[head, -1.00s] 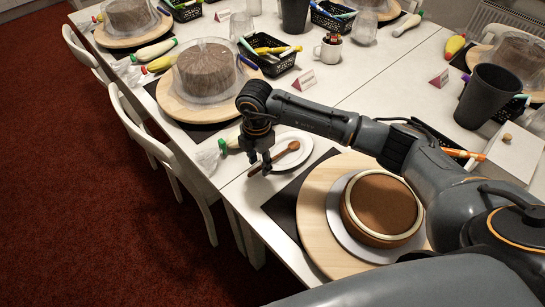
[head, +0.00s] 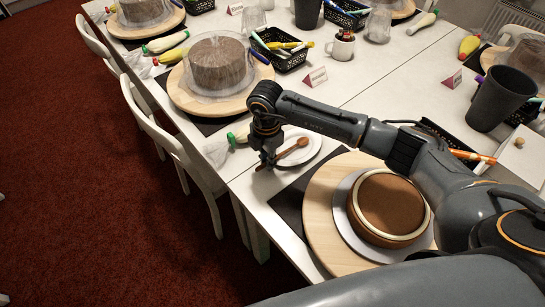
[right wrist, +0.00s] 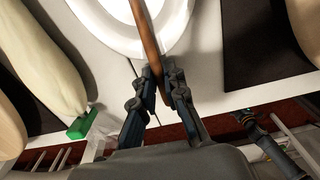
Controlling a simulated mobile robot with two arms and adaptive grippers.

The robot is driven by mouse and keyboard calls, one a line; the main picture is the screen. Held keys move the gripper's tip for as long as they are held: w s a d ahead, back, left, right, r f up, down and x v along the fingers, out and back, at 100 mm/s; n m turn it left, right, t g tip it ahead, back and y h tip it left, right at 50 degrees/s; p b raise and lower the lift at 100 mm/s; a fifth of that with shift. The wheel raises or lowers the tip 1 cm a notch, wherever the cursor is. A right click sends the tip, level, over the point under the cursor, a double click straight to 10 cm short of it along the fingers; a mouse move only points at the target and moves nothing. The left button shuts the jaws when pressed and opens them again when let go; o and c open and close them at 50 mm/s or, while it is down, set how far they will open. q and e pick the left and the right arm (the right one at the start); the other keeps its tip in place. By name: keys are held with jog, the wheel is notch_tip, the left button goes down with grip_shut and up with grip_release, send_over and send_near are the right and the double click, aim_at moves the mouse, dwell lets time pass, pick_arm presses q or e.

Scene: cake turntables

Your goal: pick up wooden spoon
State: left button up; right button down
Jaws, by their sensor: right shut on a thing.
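The wooden spoon (head: 294,148) is brown and lies slanted over a white oval plate (head: 314,148), its bowl end towards the right. My right gripper (head: 267,164) is low at the plate's left side, shut on the spoon's handle. In the right wrist view the handle (right wrist: 147,35) runs from the top edge down between the closed fingers of my right gripper (right wrist: 158,78). The handle's end is partly hidden by the fingers. A dark jointed part at the lower right of that view looks like my left gripper (right wrist: 245,117); its fingers are too small to read.
A cake (head: 390,205) on a wooden turntable (head: 322,215) stands right of the plate. A green-tipped piping bag (head: 237,137) lies close to the left. A covered cake (head: 216,62) stands behind. The table edge is close to the gripper.

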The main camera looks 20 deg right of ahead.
jog(key=shift+r, duration=0.6)
jog(key=s+r+b, duration=0.2)
jog(key=s+r, duration=0.9)
jog(key=s, duration=0.3)
jog(key=shift+a+r, duration=0.35)
jog(key=shift+a, duration=0.1)
